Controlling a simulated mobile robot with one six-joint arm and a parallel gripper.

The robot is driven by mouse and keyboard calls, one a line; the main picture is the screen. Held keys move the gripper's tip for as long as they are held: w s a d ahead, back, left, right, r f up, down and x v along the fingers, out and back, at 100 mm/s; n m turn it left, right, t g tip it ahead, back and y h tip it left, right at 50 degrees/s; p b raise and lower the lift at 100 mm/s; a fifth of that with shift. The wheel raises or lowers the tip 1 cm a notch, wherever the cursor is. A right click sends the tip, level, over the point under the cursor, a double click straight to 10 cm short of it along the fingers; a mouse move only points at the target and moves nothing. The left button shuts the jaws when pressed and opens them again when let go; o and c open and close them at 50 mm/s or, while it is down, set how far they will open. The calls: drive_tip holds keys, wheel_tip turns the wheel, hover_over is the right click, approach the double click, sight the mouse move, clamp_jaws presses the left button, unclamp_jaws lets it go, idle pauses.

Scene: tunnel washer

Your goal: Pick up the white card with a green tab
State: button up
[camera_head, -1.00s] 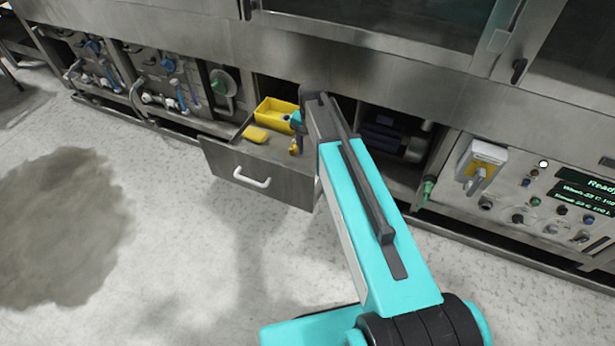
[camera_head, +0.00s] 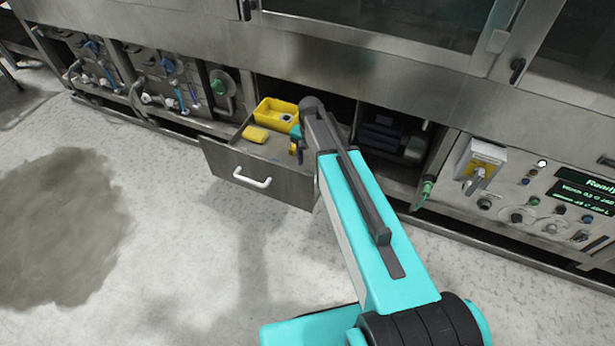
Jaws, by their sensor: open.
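I cannot make out a white card with a green tab in this view. An open drawer (camera_head: 225,160) pulls out from the machine's lower front. My arm reaches over the drawer's right part. The small end of my gripper (camera_head: 297,151) shows just left of the arm, over the drawer; its jaws are open, though the arm hides much of it. I see nothing held in it. The drawer's right part is hidden behind my arm.
A yellow bin (camera_head: 264,112) with a small grey item inside stands at the drawer's back. A yellow block (camera_head: 255,134) lies in front of it. An open compartment with dark boxes (camera_head: 382,134) is to the right, beside an open door (camera_head: 433,168). The floor in front is clear.

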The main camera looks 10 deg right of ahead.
drive_tip(key=shift+w+a+f+p, duration=0.1)
drive_tip(key=shift+w+f+p, duration=0.1)
drive_tip(key=shift+f, duration=0.75)
drive_tip(key=shift+w+a+f+p, duration=0.1)
drive_tip(key=shift+f+p, duration=0.05)
drive_tip(key=shift+f, duration=1.5)
drive_tip(key=c, duration=1.1)
drive_tip(key=shift+r, duration=0.2)
drive_tip(key=shift+r+b, duration=0.45)
drive_tip(key=shift+r, duration=4.4)
